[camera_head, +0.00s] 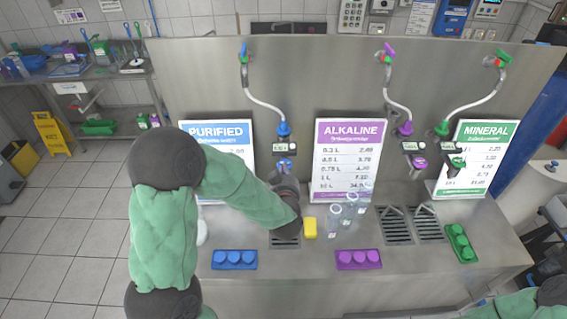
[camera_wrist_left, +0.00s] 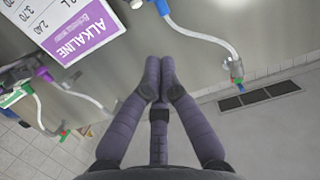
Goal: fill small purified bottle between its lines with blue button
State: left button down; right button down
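My left arm crosses the counter, and its gripper (camera_head: 286,182) is directly below the blue part of the purified dispenser (camera_head: 285,163). In the left wrist view, the fingertips (camera_wrist_left: 160,62) are together with nothing visible between them. A blue connector (camera_wrist_left: 163,8) of the purified hose shows just beyond them. Several clear bottles (camera_head: 349,212) stand on the counter right of my gripper; I cannot tell which is the small purified one, and their fill lines and level are too small to read. A blue holder (camera_head: 234,265) with three round blue pieces lies at the front. My right gripper is not in view.
A purple holder (camera_head: 358,266) and a green holder (camera_head: 461,244) lie on the counter. The purified sign (camera_head: 228,165) and alkaline sign (camera_head: 347,160) stand behind. Drain grates (camera_head: 397,227) lie right of the bottles.

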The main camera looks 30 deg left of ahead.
pick_arm(q)
jog(key=p, duration=0.2)
send_over(283, 162)
jog(key=f+v, duration=0.1)
jog(key=v, duration=0.2)
jog(key=f, duration=0.2)
notch_tip(283, 162, down, 2)
jog(key=shift+f, duration=1.05)
jog(key=f+b, duration=0.2)
jog(key=shift+b, duration=0.3)
dwell(4.1)
